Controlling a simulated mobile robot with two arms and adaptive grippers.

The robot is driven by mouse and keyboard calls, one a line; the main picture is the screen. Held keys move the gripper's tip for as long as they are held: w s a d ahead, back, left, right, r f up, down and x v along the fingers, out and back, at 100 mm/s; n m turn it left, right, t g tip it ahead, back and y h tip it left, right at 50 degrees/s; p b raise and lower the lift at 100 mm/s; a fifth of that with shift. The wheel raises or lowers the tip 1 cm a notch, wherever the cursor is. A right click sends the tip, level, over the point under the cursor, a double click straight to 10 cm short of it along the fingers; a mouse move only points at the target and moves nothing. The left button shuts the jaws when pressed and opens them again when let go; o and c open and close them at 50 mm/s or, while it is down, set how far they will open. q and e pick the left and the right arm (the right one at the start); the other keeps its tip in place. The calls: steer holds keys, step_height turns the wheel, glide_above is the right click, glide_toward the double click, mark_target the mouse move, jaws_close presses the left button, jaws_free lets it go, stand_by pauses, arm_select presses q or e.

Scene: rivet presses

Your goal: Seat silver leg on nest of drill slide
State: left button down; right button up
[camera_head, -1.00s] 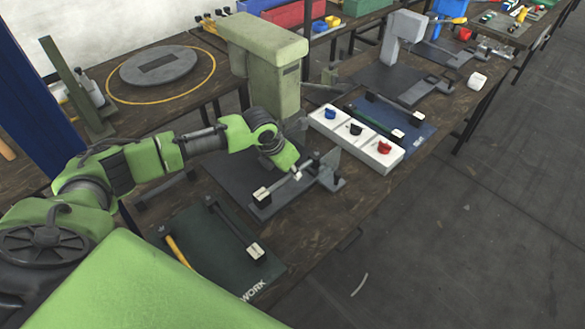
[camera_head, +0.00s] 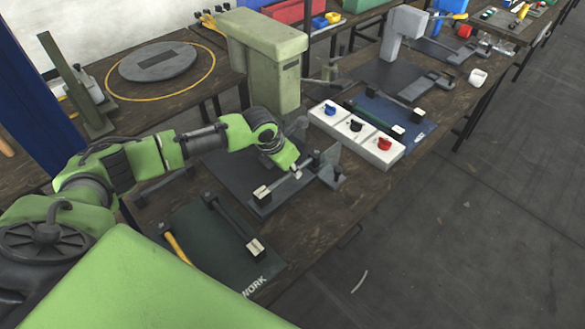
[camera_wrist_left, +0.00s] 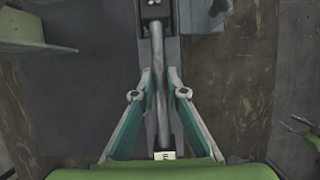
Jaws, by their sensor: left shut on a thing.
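The silver leg (camera_wrist_left: 157,75) is a thin grey rod between the fingers of my left gripper (camera_wrist_left: 159,94) in the left wrist view. That gripper is shut on it. In the head view, my left gripper (camera_head: 297,175) is low over the drill slide (camera_head: 285,198), a narrow grey base on the near press. The leg lies lengthwise along the slide. A black block with a pale top (camera_head: 262,194) is at its near end, and dark upright parts (camera_head: 328,165) stand at the far end. Whether the leg touches the nest is hidden.
A dark green mat (camera_head: 205,255) in front holds a dark bar and a yellow-handled tool (camera_head: 176,245). A white box (camera_head: 338,128) with blue, black and red knobs stands to the right. The pale green press column (camera_head: 272,75) rises behind the slide.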

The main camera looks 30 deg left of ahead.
arm_select(q)
steer(key=shift+f, duration=0.25)
steer(key=c, duration=2)
jaws_free()
steer(key=shift+o, duration=0.2)
steer(key=shift+r, duration=0.15)
steer(key=v, duration=1.1)
steer(key=shift+s+r, duration=0.2)
steer(key=shift+r, duration=0.15)
steer(key=shift+a, duration=0.1)
